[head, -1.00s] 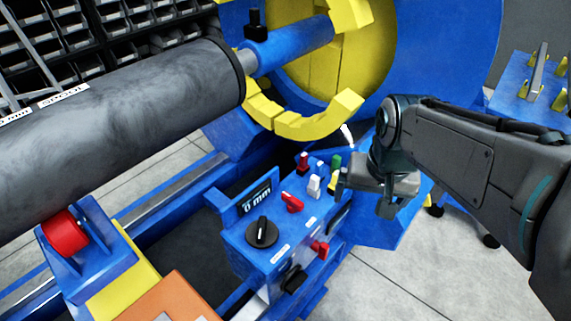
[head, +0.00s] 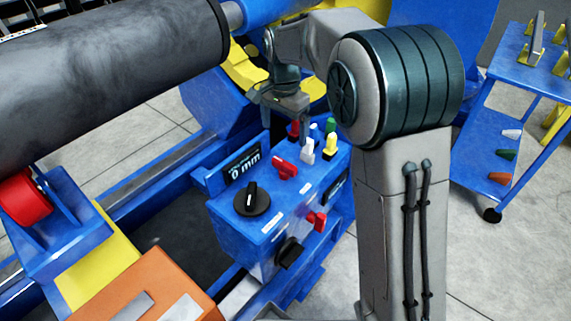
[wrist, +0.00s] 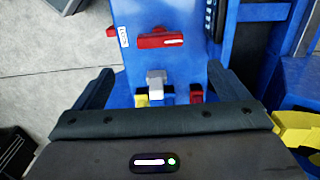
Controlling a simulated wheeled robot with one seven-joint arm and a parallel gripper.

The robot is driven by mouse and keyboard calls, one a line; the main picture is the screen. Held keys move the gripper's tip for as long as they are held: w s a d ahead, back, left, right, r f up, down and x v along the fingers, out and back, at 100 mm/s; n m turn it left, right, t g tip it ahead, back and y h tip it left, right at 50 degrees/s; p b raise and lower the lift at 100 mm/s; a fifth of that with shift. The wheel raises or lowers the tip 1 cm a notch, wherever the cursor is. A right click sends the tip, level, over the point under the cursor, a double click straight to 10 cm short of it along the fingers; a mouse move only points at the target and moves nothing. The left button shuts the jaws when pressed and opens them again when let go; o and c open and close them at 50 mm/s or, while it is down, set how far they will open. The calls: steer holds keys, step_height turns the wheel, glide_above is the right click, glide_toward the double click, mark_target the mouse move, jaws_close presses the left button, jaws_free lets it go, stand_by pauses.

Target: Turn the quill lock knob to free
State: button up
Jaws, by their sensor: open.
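The blue control box (head: 232,222) carries a round black knob (head: 252,198) with a pointer on its top. A red lever (head: 285,168) sits behind it, also in the wrist view (wrist: 160,40). Labels are too small to read, so I cannot tell which control is the quill lock knob. A black knob on the blue quill (head: 262,10) shows only in the earlier view; that part is now out of frame. My gripper (head: 286,116) is open above the box's far end. In the wrist view its fingers (wrist: 160,73) stand apart either side of a grey-white lever (wrist: 156,82), without visible contact.
White (head: 307,151), yellow (head: 330,147) and red (head: 293,130) switches crowd the box's far end. A red knob (head: 317,221) and a black knob (head: 289,252) stick out of its front. The large grey roll (head: 110,70) lies left. A blue cart (head: 480,138) stands right.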

mark_target(285, 163)
step_height(285, 163, down, 12)
steer(key=shift+f+b, duration=0.1)
steer(key=shift+b, duration=0.9)
steer(key=c, duration=1)
